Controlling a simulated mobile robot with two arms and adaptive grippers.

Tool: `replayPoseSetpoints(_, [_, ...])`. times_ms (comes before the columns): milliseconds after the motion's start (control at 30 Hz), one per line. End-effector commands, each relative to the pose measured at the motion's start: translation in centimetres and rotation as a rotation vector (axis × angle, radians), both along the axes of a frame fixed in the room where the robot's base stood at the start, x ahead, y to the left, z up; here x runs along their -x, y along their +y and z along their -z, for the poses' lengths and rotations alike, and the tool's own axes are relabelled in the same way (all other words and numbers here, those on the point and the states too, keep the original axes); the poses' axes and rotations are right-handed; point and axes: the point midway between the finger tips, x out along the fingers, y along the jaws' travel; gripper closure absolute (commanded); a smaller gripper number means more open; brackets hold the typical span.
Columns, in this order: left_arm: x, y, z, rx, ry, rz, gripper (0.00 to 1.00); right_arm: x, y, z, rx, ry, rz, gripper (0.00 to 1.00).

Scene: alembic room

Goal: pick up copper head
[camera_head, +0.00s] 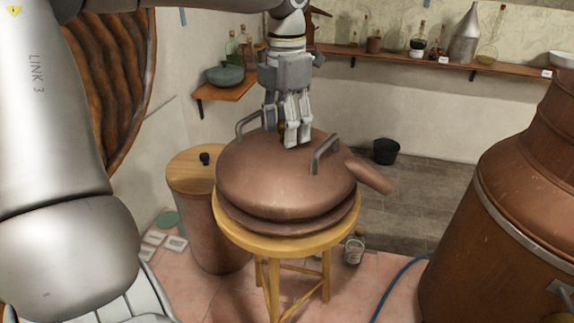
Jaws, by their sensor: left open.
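The copper head (285,185) is a wide, domed copper lid with a spout pointing right and two grey handles, one at the back left and one at the right. It rests on a round wooden stool (290,245). My left gripper (292,140) is open and points down over the back of the dome, between the two handles. I cannot tell whether its fingertips touch the copper. No handle is between its fingers.
A large copper vessel (510,220) stands at the right. A copper barrel with a wooden lid (190,172) stands left of the stool. A wall shelf (440,62) holds bottles. A black bucket (386,151) and a glass jar (354,247) stand on the floor.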

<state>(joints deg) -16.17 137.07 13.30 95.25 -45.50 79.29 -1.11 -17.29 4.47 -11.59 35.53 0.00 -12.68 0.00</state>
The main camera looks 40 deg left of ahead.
Motion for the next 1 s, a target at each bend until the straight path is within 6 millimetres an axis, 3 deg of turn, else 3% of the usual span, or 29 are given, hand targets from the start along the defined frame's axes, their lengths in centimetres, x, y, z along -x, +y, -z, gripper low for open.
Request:
replayPoseSetpoints(67, [-0.01, 0.00, -0.01, 0.000, 0.000, 0.000, 0.46, 0.08, -0.13, 0.03, 0.001, 0.002, 0.000, 0.47])
replayPoseSetpoints(500, [-0.01, 0.01, -0.05, -0.001, 0.000, 0.000, 1.00, 0.02, -0.52, 0.02, 0.006, 0.000, 0.002, 0.47])
replayPoseSetpoints(1000, [-0.11, -0.01, -0.30, -0.002, -0.006, 0.001, 1.00, -0.15, -0.40, -0.02, 0.004, -0.003, 0.002, 0.47])
